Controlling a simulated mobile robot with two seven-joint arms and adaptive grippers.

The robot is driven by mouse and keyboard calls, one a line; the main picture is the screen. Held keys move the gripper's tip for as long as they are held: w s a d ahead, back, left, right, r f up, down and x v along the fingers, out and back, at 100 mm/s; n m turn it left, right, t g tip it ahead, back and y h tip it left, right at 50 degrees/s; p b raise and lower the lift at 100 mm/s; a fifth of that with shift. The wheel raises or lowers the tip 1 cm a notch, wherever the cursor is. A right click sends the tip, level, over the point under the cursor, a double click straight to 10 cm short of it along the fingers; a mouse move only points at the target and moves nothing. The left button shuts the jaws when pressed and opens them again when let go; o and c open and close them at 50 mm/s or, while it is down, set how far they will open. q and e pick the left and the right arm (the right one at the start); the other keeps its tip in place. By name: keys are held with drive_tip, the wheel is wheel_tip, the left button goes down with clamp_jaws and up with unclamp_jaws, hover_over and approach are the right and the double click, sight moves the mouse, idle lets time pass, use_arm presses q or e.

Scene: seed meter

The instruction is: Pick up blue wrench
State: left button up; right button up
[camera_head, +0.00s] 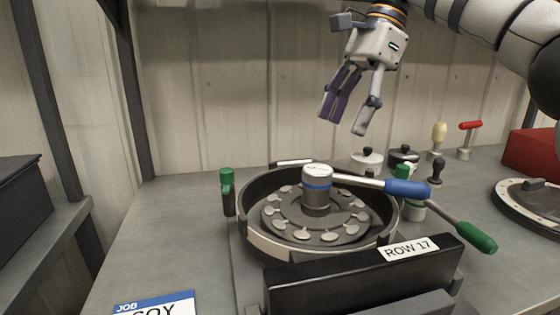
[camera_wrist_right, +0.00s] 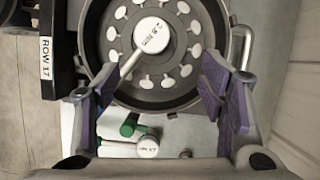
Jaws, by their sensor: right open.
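The blue wrench (camera_head: 408,189) has a blue handle, a pale metal shaft and a cylindrical head with a blue band. Its head stands at the centre of the round seed meter (camera_head: 255,242), and the handle reaches right past the rim. In the right wrist view the gripper (camera_wrist_right: 148,92) fingers are spread. My left gripper is not in view.
A green-handled wrench (camera_head: 475,237) lies right of the meter, its handle near the blue one. Several knobs and a red-handled tool (camera_head: 470,126) stand at the back right. A black ROW 17 box (camera_head: 350,284) is in front. The bench's left side is mostly clear.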

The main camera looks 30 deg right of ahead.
sight(325, 168)
drive_tip(key=x, duration=0.7)
drive_tip(key=s+x, duration=0.1)
drive_tip(key=x, duration=0.3)
drive_tip(key=shift+a+f, duration=0.1)
drive_tip(key=shift+a, duration=0.25)
clamp_jaws()
